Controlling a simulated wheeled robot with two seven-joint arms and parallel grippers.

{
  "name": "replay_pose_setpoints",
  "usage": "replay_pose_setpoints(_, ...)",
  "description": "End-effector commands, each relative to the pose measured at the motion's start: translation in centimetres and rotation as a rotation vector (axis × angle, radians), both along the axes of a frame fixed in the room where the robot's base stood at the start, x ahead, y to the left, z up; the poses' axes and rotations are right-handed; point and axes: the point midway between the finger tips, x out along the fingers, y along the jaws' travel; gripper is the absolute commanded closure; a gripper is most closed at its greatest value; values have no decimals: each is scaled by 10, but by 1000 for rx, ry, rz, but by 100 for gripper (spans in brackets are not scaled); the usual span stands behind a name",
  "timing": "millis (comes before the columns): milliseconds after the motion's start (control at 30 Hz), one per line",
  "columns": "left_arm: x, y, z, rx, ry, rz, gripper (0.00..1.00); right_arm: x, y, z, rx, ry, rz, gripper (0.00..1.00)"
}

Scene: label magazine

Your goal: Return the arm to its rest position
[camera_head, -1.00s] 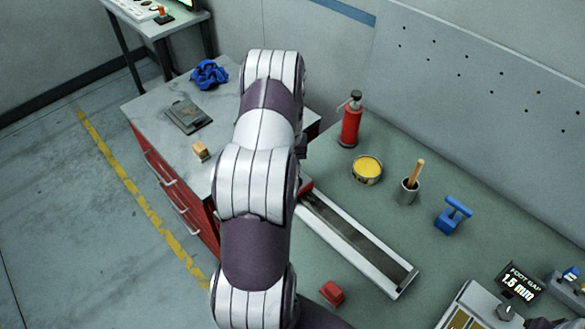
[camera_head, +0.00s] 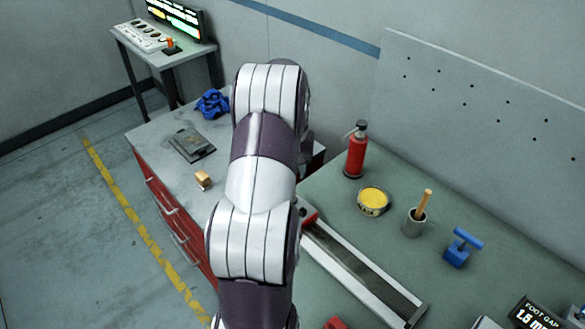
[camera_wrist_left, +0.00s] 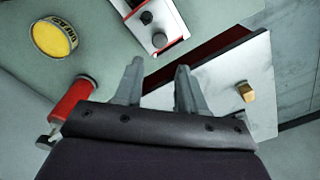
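My left arm rises through the middle of the head view and hides part of the red cabinet and green bench. The left gripper is hidden behind the arm there. In the left wrist view my left gripper (camera_wrist_left: 157,88) shows two grey fingers set apart, with nothing between them. It is over the area where the green bench (camera_wrist_left: 215,20) meets the cabinet top (camera_wrist_left: 205,85). My right gripper is in neither view.
On the bench stand a red bottle (camera_head: 355,152), a yellow tin (camera_head: 373,201), a grey cup (camera_head: 414,222), a blue-handled tool (camera_head: 461,247) and a long metal channel (camera_head: 365,275). The cabinet holds a blue cloth (camera_head: 212,103), a dark plate (camera_head: 192,145) and a wooden block (camera_head: 203,180).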

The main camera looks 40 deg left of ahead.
Motion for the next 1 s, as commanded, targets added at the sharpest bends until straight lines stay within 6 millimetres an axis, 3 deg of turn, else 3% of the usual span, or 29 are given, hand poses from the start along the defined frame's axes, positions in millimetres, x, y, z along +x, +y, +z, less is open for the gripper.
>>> replay_pose_setpoints(200,0,0,24,0,0,0,60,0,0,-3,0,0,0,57)
replay_pose_setpoints(800,4,4,22,20,-26,-11,60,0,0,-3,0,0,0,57)
replay_pose_setpoints(900,-13,-17,1,21,-27,-45,60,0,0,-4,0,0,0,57)
replay_pose_setpoints(967,-20,-53,-5,27,-37,-120,60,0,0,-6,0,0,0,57)
replay_pose_setpoints(1000,-25,-83,-8,31,-45,-189,60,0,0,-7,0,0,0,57)
